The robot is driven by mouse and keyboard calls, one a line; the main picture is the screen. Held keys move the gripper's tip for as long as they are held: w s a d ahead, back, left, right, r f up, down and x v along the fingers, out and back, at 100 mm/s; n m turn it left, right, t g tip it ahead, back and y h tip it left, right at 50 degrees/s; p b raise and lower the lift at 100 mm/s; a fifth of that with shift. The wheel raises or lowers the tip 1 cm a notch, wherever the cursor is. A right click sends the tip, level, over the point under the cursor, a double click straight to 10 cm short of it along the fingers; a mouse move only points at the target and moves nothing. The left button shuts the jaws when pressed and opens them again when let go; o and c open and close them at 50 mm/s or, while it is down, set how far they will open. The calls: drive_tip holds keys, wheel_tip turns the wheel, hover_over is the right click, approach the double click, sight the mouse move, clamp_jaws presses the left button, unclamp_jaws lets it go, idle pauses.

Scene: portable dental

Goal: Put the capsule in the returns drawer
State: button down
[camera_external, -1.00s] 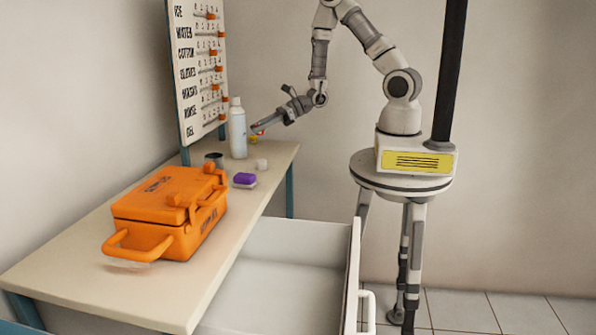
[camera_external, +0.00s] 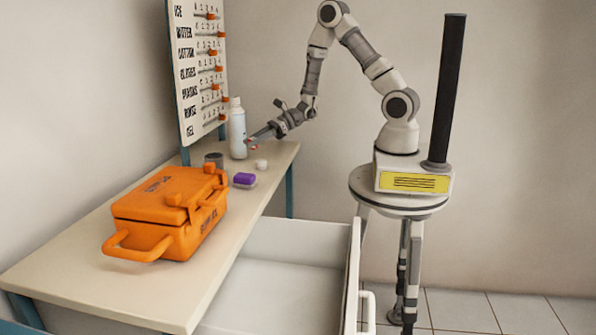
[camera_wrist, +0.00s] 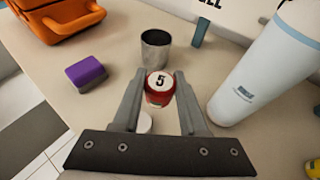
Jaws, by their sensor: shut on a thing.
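In the external view my gripper (camera_external: 249,141) is over the far end of the table, by the white bottle, and the capsule is too small to make out clearly. A white drawer (camera_external: 285,290) is pulled open beside the table, low down, and its visible inside looks empty. No label on the drawer can be read.
An orange case (camera_external: 165,215), a purple-topped block (camera_external: 244,179), a grey metal cup (camera_external: 214,159), a white bottle (camera_external: 237,130) and a small white item (camera_external: 261,163) stand on the table (camera_external: 130,290). A slider board (camera_external: 200,80) rises behind. A yellow item (camera_wrist: 313,168) shows at the wrist view's edge.

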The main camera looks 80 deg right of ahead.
sight(244, 160)
drive_tip(key=a+f, duration=0.1)
drive_tip(key=w+a+f, duration=0.1)
drive_tip(key=w+a, duration=0.1)
drive_tip(key=a, duration=0.1)
drive_tip(key=shift+f, duration=0.4)
drive_tip(key=shift+f+b, duration=0.55)
drive_tip(key=shift+f, duration=1.35)
drive_tip(key=shift+f, duration=0.1)
drive_tip(key=shift+f, duration=0.15)
drive_tip(key=shift+c, duration=2.2)
unclamp_jaws()
